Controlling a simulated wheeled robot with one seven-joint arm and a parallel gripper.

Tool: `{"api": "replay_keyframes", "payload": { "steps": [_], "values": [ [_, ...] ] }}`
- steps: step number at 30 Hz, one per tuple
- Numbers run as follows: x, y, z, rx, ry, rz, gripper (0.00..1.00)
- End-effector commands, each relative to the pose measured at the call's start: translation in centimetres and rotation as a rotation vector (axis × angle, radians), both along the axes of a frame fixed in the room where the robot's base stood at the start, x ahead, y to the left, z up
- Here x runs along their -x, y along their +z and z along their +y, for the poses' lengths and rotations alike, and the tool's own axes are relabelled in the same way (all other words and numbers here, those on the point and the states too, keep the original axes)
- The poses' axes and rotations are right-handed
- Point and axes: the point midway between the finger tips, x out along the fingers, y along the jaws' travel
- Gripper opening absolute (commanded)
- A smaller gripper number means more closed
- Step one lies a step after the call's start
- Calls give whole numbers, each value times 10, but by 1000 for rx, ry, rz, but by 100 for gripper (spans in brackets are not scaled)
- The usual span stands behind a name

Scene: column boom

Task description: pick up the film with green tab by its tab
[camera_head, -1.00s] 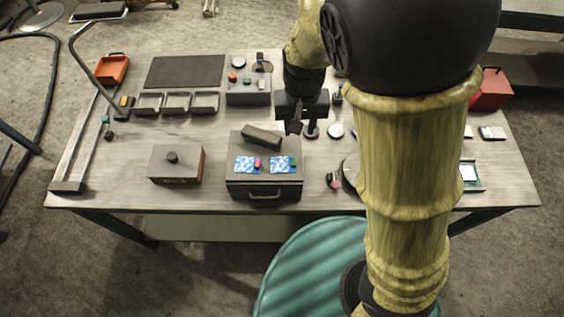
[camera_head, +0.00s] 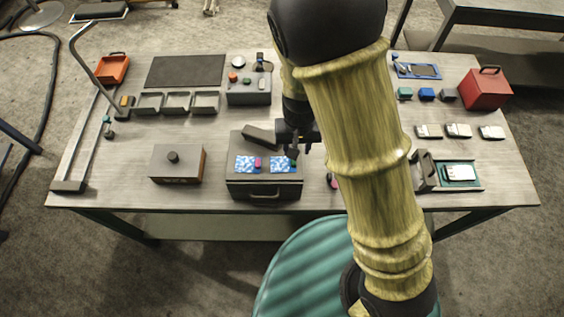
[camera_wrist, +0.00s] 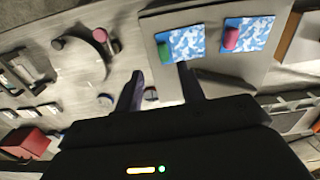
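The film with green tab (camera_head: 281,166) is a blue and white patterned sheet on top of a grey drawer box (camera_head: 240,178). Its green tab (camera_wrist: 163,53) shows in the wrist view, near the fingertips. A like film (camera_head: 242,166) with a pink tab (camera_wrist: 231,40) lies to its left in the head view. My gripper (camera_head: 294,154) is over the right edge of the box, just beside the green tab. In the wrist view the two fingers (camera_wrist: 161,80) stand apart with nothing between them, so it is open. Whether a finger touches the film I cannot tell.
A grey bar (camera_head: 261,134) lies at the back of the drawer box. A lidded box (camera_head: 178,172) stands to the left. Small trays (camera_head: 177,103) and a red case (camera_head: 484,92) are farther back. The left front of the table is clear.

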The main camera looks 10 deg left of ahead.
Motion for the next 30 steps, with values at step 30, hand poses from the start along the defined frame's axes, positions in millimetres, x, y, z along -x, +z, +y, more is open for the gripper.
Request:
{"api": "replay_keyframes", "payload": {
  "steps": [30],
  "values": [
    [2,-49,7,0,0,0,39]
  ]
}}
